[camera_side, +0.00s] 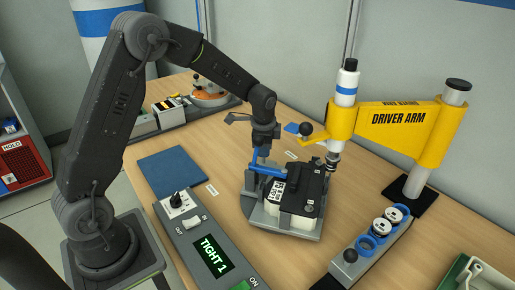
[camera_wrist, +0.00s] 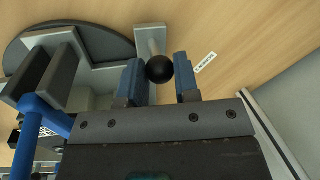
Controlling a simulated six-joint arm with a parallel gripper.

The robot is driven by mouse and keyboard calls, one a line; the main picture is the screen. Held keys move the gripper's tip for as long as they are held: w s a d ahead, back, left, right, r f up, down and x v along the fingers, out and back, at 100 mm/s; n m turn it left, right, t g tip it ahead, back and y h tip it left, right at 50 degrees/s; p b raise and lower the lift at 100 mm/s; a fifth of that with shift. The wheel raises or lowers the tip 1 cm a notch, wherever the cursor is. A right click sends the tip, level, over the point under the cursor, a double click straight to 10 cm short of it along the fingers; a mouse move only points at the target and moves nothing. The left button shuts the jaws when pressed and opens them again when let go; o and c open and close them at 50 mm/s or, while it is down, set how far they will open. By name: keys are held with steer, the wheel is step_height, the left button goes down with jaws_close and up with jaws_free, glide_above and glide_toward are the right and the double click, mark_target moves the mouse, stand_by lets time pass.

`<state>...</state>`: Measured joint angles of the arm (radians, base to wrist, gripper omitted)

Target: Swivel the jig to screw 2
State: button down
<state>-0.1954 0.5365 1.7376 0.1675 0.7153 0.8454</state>
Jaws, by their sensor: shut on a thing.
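The jig (camera_side: 254,212) stands on the bench, a grey plate carrying a white-and-black unit (camera_side: 292,200) under a blue clamp bar (camera_side: 268,171). In the wrist view a grey arm of the jig (camera_wrist: 150,38) ends in a black ball knob (camera_wrist: 159,69). My gripper (camera_side: 258,158) is at the back left of the jig. In the wrist view my gripper (camera_wrist: 160,82) has its blue fingers on either side of the knob, shut on it. My gripper hides the knob in the side view. The yellow driver arm (camera_side: 400,120) has its driver tip over the unit's back right.
A control box (camera_side: 213,255) reads "TIGHT 1" at the front. A holder with blue rings (camera_side: 366,243) stands right of the jig. A blue mat (camera_side: 172,172) lies left. A grey rack (camera_side: 172,113) stands behind. Bare bench surrounds the jig.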

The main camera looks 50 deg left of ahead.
steer(key=shift+w+d+m+h, duration=0.1)
steer(key=shift+w+d+m, duration=0.2)
steer(key=shift+w+m, duration=0.3)
steer(key=shift+w+d+m+h, duration=0.1)
steer(key=shift+w+d+m, duration=0.15)
steer(key=shift+w+m, duration=0.35)
steer(key=shift+w+d+m+h, duration=0.1)
steer(key=shift+w+d+m, duration=0.2)
steer(key=shift+w+m, duration=0.3)
steer(key=shift+w+d+m+t, duration=0.3)
steer(key=shift+w+d+m, duration=0.55)
steer(key=shift+w+m, duration=0.25)
steer(key=shift+w+d+m+h, duration=0.3)
steer(key=shift+w+d+m, duration=0.2)
steer(key=shift+w+d, duration=0.05)
steer(key=shift+w+d+r, duration=0.1)
steer(key=shift+d, duration=0.1)
steer(key=c, duration=0.9)
jaws_free()
steer(key=shift+o, duration=0.2)
steer(key=shift+a, duration=0.15)
